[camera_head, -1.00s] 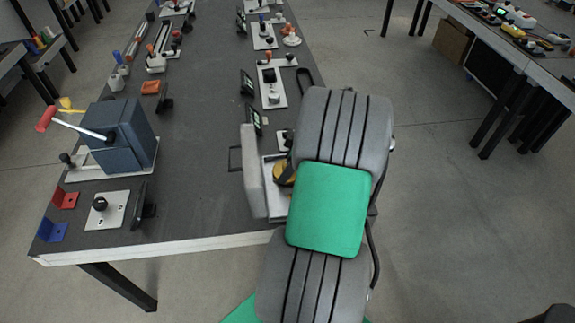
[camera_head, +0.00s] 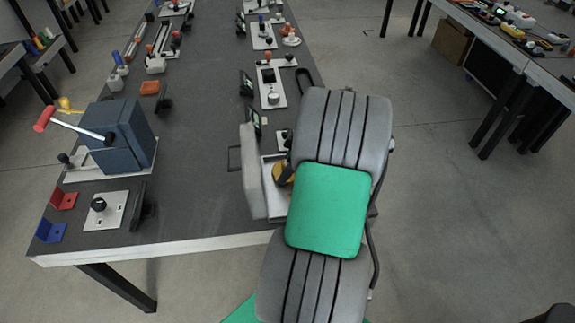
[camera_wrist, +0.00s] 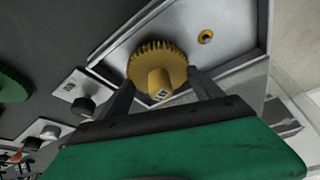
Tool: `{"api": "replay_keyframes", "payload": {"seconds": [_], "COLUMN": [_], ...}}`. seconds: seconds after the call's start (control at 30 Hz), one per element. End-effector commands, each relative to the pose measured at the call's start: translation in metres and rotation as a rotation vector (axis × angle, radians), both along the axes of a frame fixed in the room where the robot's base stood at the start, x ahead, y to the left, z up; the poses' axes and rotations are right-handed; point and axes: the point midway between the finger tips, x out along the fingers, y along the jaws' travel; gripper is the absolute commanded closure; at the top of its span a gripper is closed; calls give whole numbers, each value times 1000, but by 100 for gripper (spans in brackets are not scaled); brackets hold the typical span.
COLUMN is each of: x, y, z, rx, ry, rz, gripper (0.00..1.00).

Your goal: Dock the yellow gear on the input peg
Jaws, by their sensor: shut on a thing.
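The yellow gear (camera_wrist: 158,62) shows in the wrist view, toothed rim away from me, with its hub toward the camera. My gripper (camera_wrist: 160,88) has a dark finger on each side of the gear's hub and is shut on it. The gear is over a light metal plate (camera_wrist: 222,22); I cannot tell whether it touches the plate. A small brass ring-like part (camera_wrist: 206,37) sits on the plate to the right of the gear. I cannot tell which part is the input peg. In the head view the gear (camera_head: 281,172) is partly hidden behind my arm.
A grey upright panel (camera_head: 253,172) stands left of the gear. A green round part (camera_wrist: 12,84) lies at the left of the wrist view, near black knobs (camera_wrist: 84,105). A blue box with a crank (camera_head: 118,137) stands farther left on the table (camera_head: 200,150).

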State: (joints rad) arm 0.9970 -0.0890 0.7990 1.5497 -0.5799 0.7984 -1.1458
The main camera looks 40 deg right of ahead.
Motion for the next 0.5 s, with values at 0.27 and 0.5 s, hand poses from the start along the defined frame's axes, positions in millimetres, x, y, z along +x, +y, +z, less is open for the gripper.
{"api": "replay_keyframes", "payload": {"seconds": [0.27, 0.5], "x": [0, 0], "y": [0, 0], "z": [-7, -9], "rx": [0, -1], "ry": [0, -1], "rz": [0, 0], "gripper": [70, 20]}}
